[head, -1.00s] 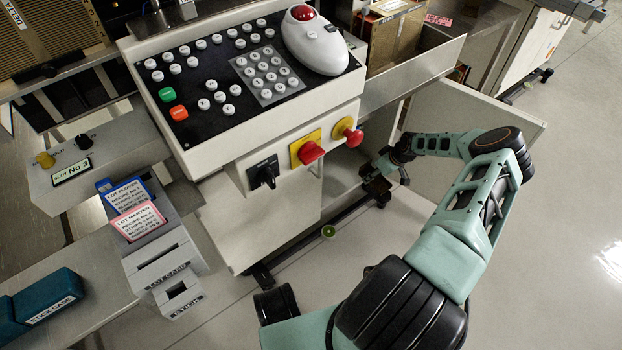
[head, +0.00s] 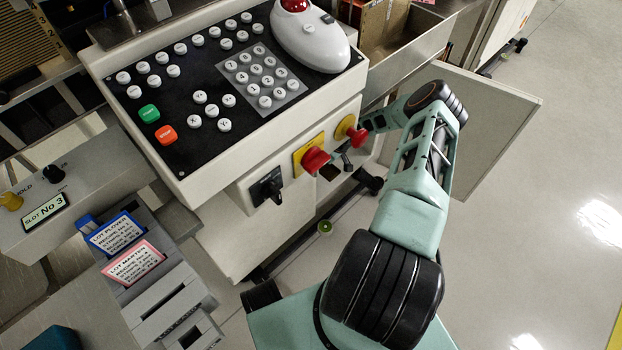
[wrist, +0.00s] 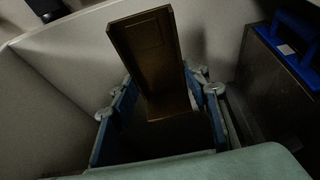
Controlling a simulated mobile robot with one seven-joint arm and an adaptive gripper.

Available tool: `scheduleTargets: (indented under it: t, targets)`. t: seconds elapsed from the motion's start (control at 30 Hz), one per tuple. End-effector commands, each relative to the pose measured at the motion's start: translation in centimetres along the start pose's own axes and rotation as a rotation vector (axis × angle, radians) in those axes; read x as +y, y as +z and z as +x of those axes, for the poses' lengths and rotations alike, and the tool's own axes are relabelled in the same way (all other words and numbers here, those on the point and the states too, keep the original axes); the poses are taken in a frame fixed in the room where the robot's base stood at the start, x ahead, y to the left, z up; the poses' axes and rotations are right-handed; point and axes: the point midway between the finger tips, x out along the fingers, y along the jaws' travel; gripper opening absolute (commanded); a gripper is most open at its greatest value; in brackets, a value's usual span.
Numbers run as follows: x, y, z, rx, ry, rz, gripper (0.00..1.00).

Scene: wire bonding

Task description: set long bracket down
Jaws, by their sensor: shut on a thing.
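The long bracket (wrist: 150,62) is a dark brown, channel-shaped piece in the middle of the wrist view. It extends away from my gripper (wrist: 158,98), whose two blue fingers stand on either side of its near part. The gripper is shut on it. The bracket's near end is in deep shadow, and I cannot tell whether its far end touches a surface. In the head view my gripper is mostly hidden behind the console and its red knobs, and the bracket cannot be made out there.
Pale panels close in around the gripper in the wrist view. A dark case with a blue handle (wrist: 290,45) stands close on the right.

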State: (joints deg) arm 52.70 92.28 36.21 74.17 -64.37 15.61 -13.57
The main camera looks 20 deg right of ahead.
Motion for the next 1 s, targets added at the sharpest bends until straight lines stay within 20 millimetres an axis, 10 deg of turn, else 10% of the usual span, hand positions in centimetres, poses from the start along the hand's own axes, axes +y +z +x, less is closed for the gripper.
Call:
scheduleTargets:
  t: [0.67,1.0]
  targets:
    - [-3.7,1.2,8.6,0.001,0.001,0.006,0.11]
    - [-3.6,1.3,8.8,0.000,0.002,0.002,0.11]
